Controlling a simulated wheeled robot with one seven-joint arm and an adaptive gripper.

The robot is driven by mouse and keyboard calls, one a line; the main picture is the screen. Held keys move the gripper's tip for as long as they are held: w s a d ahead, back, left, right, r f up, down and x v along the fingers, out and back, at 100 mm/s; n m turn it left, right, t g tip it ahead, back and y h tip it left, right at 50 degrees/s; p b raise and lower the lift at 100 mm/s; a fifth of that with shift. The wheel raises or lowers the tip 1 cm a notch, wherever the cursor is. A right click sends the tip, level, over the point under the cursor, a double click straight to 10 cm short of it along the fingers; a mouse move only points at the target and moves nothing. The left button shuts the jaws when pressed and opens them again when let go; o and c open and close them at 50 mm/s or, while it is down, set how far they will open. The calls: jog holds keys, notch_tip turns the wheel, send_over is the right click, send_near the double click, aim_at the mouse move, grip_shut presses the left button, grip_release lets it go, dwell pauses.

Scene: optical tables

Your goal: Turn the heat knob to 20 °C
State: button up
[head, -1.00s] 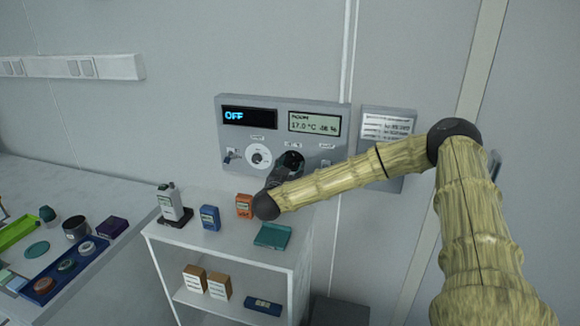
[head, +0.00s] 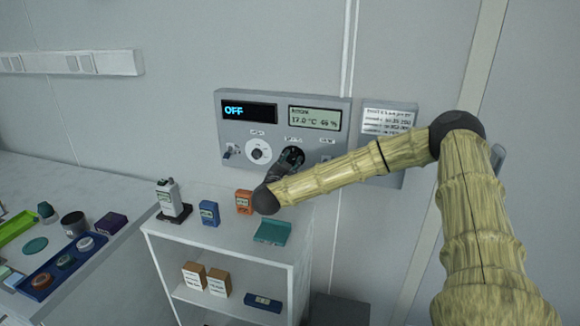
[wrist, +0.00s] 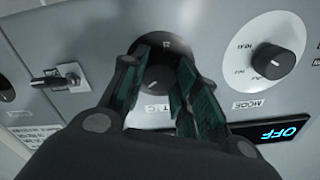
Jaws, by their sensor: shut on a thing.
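The heat knob (wrist: 158,75) is a dark round knob on the grey wall panel (head: 228,170). In the wrist view it sits between the two fingers of my gripper (wrist: 162,62), which are shut on it. The label below it is partly covered and I cannot read its setting. In the head view my gripper (head: 291,158) reaches the panel and mostly hides the knob. The room display (head: 315,118) seems to read 17.0 °C, with a humidity figure beside it. The other display (head: 249,112) reads OFF.
The mode knob (head: 258,151), also in the wrist view (wrist: 277,60), is beside the heat knob. A toggle switch (wrist: 55,80) is on its other side. Below stands a white shelf (head: 185,240) with an orange device (head: 243,202), a blue device (head: 209,213) and a teal tray (head: 272,232).

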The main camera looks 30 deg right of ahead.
jog(key=m+b, duration=0.4)
jog(key=b, duration=0.1)
jog(key=shift+f, duration=0.35)
jog(key=m+b, duration=0.4)
jog(key=b, duration=0.1)
jog(key=shift+r, duration=0.15)
jog(key=shift+m, duration=0.3)
jog(key=o, duration=1)
jog(key=shift+r, duration=0.1)
jog(key=shift+o, duration=0.2)
jog(key=shift+s+a, duration=0.1)
jog(key=v, duration=1.1)
jog(key=shift+s+a, duration=0.2)
jog(key=shift+s, duration=0.1)
